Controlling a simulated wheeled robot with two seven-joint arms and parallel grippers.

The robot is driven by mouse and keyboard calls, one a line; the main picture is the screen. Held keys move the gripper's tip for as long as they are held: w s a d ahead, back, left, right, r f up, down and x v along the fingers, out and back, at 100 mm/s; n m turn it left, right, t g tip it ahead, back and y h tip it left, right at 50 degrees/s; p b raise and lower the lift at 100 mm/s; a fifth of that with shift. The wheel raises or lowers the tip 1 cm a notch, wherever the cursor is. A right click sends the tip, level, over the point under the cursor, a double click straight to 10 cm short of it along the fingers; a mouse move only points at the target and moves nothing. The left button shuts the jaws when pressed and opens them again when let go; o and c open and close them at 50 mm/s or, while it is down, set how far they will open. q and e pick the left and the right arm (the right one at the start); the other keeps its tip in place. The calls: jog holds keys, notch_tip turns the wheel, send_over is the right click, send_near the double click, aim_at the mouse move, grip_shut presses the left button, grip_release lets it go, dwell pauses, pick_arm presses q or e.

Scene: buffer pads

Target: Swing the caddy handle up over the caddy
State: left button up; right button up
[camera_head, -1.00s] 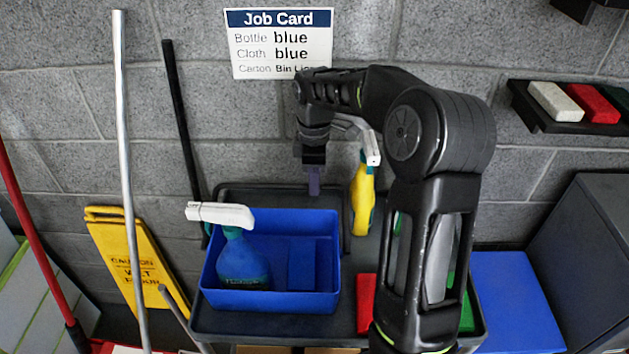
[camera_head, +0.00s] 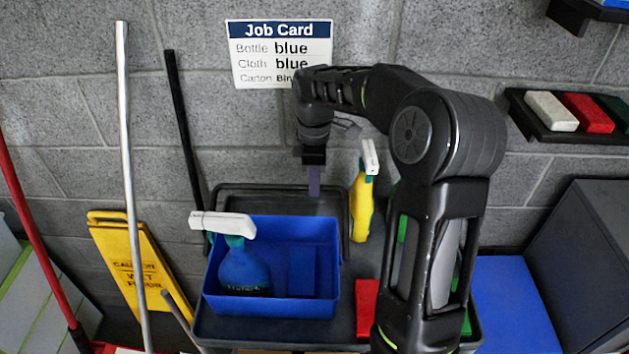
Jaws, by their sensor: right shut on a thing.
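The blue caddy (camera_head: 330,275) stands on a dark cart tray and holds a blue spray bottle (camera_head: 243,270) with a white trigger head at its left. A folded blue piece (camera_head: 302,268) lies in its right part. The caddy handle (camera_head: 250,189) is a dark bar that rises behind the caddy's back rim, with its right leg at the caddy's right side. My right gripper (camera_head: 313,182) comes down from above and is shut on the handle's top bar, right of its middle. The fingertips are small and partly merge with the bar. My left gripper is not in view.
A yellow spray bottle (camera_head: 362,205) stands close right of the handle. A red block (camera_head: 367,308) lies on the tray near my right arm. A yellow wet-floor sign (camera_head: 135,265) and poles stand at left. A wall shelf (camera_head: 540,120) holds coloured blocks. A job card hangs above.

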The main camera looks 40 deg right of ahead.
jog(key=shift+a, duration=0.1)
jog(key=shift+s+a+r+p, duration=0.2)
jog(key=shift+r+p, duration=0.1)
jog(key=shift+r, duration=0.15)
jog(key=shift+s+a+r+p, duration=0.15)
jog(key=shift+s+r+p, duration=0.1)
jog(key=shift+r, duration=0.25)
jog(key=shift+s+a+r+p, duration=0.2)
jog(key=shift+r+p, duration=0.1)
jog(key=shift+r, duration=0.3)
jog(key=shift+s+a+r+p, duration=0.35)
jog(key=shift+s+r, duration=0.1)
jog(key=shift+r, duration=0.15)
jog(key=shift+s+a+r+p, duration=0.25)
jog(key=shift+s+a+r, duration=0.15)
jog(key=shift+r, duration=0.25)
